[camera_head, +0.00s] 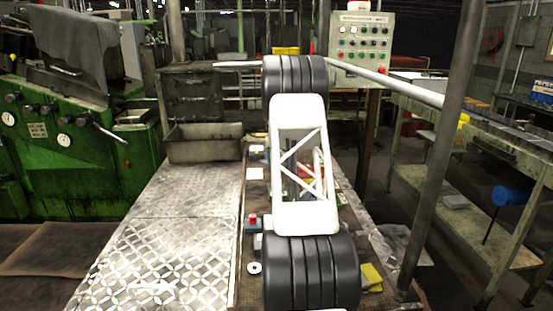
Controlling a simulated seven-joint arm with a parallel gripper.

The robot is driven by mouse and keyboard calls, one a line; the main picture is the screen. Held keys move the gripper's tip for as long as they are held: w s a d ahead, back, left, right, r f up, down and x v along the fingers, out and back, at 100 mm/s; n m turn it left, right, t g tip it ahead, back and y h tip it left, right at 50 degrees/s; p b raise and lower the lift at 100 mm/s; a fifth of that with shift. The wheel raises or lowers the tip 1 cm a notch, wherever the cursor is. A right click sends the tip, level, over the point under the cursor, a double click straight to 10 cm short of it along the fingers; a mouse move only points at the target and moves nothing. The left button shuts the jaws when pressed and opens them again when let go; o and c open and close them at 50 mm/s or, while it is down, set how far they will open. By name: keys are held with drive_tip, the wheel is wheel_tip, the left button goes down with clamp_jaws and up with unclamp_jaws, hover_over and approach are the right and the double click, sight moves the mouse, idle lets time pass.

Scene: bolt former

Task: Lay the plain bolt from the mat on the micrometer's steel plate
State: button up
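My arm, with black ribbed joints and a white link, stands in the middle of the view and covers much of the bench. My gripper cannot be made out. I cannot make out the plain bolt, the micrometer or its steel plate; they may be behind my arm or too small to tell. A brown surface that may be the mat (246,292) shows as a strip left of my arm. On that strip are a small grey block with a red top (253,222) and a white ring-shaped piece (254,267).
A bare metal tread plate (165,255) fills the bench's left side. A grey metal bin (204,146) stands at its far end. White cards (256,174) lie left of my arm, a yellow item (372,276) right of it. A post (440,150) rises at right; a control box (361,48) is behind.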

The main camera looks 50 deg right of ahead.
drive_tip(key=shift+r, duration=3.8)
drive_tip(key=shift+r, duration=0.1)
drive_tip(key=shift+w+a+r, duration=0.1)
drive_tip(key=shift+a, duration=0.2)
drive_tip(key=s+a+r+n, duration=0.1)
drive_tip(key=a+r, duration=0.3)
drive_tip(key=a, duration=0.8)
drive_tip(key=s+a+r+n, duration=0.15)
drive_tip(key=a+r, duration=0.35)
drive_tip(key=a, duration=0.7)
drive_tip(key=s+a+r+n, duration=0.15)
drive_tip(key=a+r, duration=0.25)
drive_tip(key=a, duration=0.7)
drive_tip(key=s+a+n+t, duration=0.1)
drive_tip(key=s+a, duration=0.9)
drive_tip(key=a, duration=0.4)
drive_tip(key=s+a+n+t, duration=0.1)
drive_tip(key=s+a, duration=1)
drive_tip(key=a, duration=0.3)
drive_tip(key=s+a+f+n, duration=0.1)
drive_tip(key=s+a+f, duration=0.3)
drive_tip(key=s, duration=0.5)
drive_tip(key=s+a+f+n, duration=0.1)
drive_tip(key=s+a+f, duration=0.3)
drive_tip(key=s, duration=0.5)
drive_tip(key=shift+a+f+n+t, duration=0.3)
drive_tip(key=shift+a+n, duration=0.1)
drive_tip(key=shift+a, duration=0.75)
